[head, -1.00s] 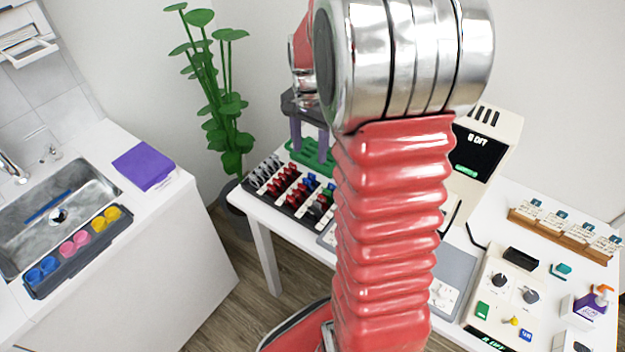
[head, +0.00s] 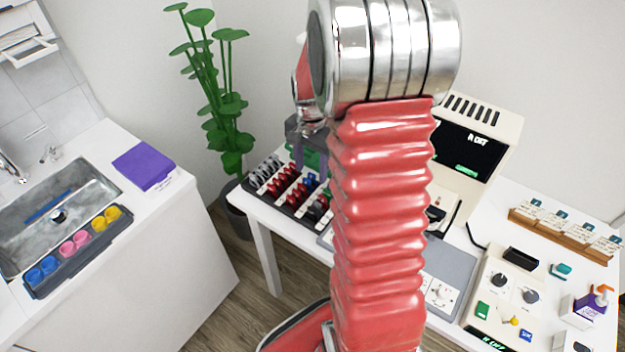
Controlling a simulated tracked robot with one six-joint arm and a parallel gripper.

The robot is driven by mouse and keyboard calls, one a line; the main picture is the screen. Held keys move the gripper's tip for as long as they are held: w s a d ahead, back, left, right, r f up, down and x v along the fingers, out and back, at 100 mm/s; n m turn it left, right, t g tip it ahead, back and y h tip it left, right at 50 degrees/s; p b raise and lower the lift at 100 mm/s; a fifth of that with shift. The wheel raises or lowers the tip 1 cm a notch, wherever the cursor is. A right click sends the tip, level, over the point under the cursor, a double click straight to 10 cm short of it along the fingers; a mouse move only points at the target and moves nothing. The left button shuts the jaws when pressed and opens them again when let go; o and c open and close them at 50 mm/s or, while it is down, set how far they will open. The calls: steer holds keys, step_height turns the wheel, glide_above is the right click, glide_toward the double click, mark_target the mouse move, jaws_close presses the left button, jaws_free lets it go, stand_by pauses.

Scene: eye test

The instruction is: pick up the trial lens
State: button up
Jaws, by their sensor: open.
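Several trial lenses (head: 290,189) with black, red, blue and some green parts stand in rows in a dark rack (head: 252,187) on the white table. I cannot tell which one the task means. My gripper (head: 311,168) points down above the back right part of the rack, its two purple-grey fingers apart with nothing seen between them. Its fingertips look close to the back lenses, but I cannot tell whether they touch. My red arm hides the right end of the rack.
A green tray (head: 311,157) lies behind my gripper, partly hidden. A beige machine with a dark screen (head: 468,147) stands right of my arm. A control panel (head: 497,312) and a wooden card rack (head: 545,227) are further right. A plant (head: 222,95) stands behind the table's left end.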

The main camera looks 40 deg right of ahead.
steer(key=shift+s+f, duration=0.1)
steer(key=shift+f, duration=1.3)
steer(key=shift+c, duration=0.4)
steer(key=c, duration=1.1)
